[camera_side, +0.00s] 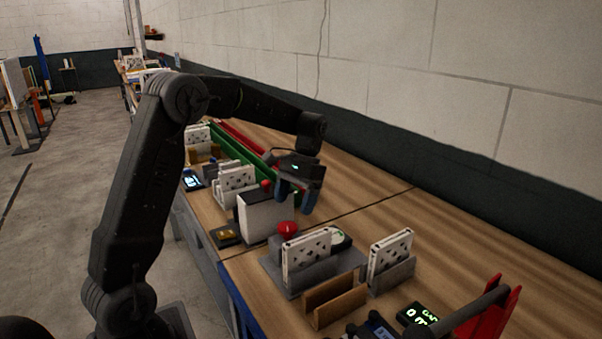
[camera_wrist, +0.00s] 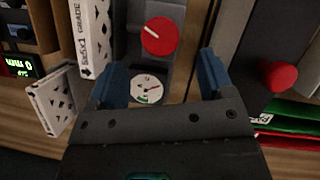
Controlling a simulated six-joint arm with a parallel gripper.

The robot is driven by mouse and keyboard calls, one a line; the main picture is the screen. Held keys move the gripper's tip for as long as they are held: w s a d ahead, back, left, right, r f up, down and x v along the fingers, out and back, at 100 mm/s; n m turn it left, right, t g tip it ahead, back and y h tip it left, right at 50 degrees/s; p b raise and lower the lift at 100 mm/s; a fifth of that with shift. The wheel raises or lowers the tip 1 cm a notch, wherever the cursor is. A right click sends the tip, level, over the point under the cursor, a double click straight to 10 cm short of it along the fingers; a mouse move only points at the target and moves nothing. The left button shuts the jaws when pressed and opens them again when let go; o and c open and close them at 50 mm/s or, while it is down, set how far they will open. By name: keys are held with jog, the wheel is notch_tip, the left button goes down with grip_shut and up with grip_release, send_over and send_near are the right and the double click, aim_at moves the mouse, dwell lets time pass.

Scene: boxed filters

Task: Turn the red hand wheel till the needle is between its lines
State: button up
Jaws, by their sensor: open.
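The red hand wheel (camera_wrist: 160,36) has a white line across its face and sits on a grey panel in the wrist view. It also shows in the side view (camera_side: 288,229), in front of a white box. A round white gauge (camera_wrist: 146,89) is on the same panel, with a green band at its lower edge; its needle is too small to read surely. In the side view the gauge (camera_side: 341,239) is partly hidden behind a patterned boxed filter. My gripper (camera_wrist: 162,64) is open and empty, its blue fingers apart above the panel. In the side view my gripper (camera_side: 296,197) is above and behind the wheel, not touching it.
A second red knob (camera_wrist: 278,76) is right of my fingers. Patterned boxed filters (camera_side: 306,254) (camera_side: 390,254) stand in grey holders near the wheel. The bench's right back part (camera_side: 470,235) is clear.

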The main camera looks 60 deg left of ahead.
jog(key=d+v, duration=0.1)
jog(key=v, duration=0.7)
jog(key=shift+a, duration=0.45)
jog(key=s+d+r+m+t+y, duration=0.2)
jog(key=s+d+r+t, duration=0.25)
jog(key=s+d, duration=0.6)
jog(key=s+d+f+m+t, duration=0.1)
jog(key=s+d+f+t, duration=0.4)
jog(key=s, duration=0.5)
jog(key=shift+s+d+f+m+h, duration=0.2)
jog(key=shift+s+d+m+h, duration=0.1)
jog(key=shift+d, duration=0.4)
